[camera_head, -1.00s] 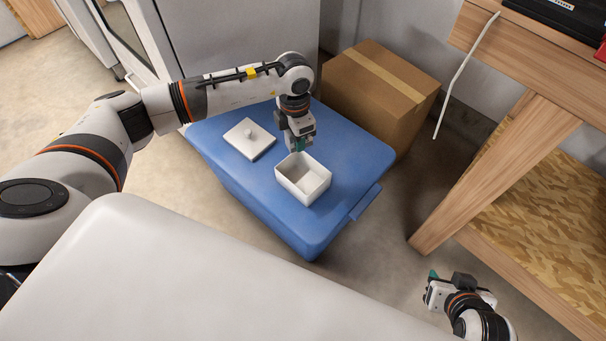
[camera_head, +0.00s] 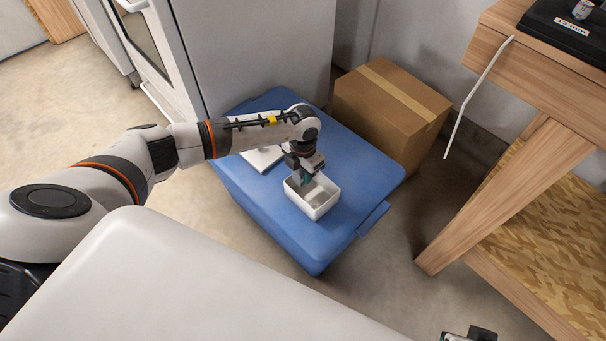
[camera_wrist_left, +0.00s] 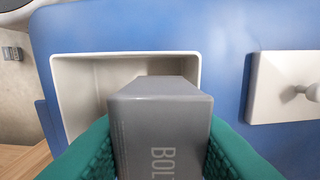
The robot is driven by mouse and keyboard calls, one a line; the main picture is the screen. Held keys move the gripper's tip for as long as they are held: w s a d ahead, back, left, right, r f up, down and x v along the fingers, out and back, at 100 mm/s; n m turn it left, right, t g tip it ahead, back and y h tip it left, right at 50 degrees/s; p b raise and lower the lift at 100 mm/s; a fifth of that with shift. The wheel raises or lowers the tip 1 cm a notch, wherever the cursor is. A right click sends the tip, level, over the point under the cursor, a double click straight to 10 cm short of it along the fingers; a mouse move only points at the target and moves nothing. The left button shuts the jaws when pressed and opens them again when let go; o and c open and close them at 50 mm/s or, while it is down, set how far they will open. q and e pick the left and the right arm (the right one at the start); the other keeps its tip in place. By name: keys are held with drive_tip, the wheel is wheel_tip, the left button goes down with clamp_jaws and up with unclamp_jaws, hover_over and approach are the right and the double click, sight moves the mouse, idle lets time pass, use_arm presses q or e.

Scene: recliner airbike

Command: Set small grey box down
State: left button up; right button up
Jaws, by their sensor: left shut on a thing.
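My left gripper (camera_head: 304,178) is shut on the small grey box (camera_wrist_left: 160,125), which has pale lettering on its side. In the left wrist view the grey box sits between the green finger pads. In the head view the fingers are over the opening of the white open box (camera_head: 322,208), and the grey box is mostly hidden. Whether it touches the white box's floor cannot be told. The white lid with a knob (camera_wrist_left: 285,95) lies beside the white box, partly behind my arm in the head view. My right gripper (camera_head: 468,334) barely shows at the bottom edge.
The white box stands on a blue storage bin (camera_head: 350,165). A cardboard box (camera_head: 385,120) is behind it, and a grey cabinet (camera_head: 250,50) stands at the back. A wooden workbench (camera_head: 520,190) with a hanging white cable (camera_head: 465,105) is at right.

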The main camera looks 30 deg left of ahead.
use_arm(q)
drive_tip(key=shift+f, duration=0.5)
drive_tip(key=shift+f+b, duration=0.4)
drive_tip(key=shift+f, duration=0.15)
drive_tip(key=o, duration=0.8)
drive_tip(key=shift+c, duration=0.2)
drive_tip(key=shift+r, duration=0.1)
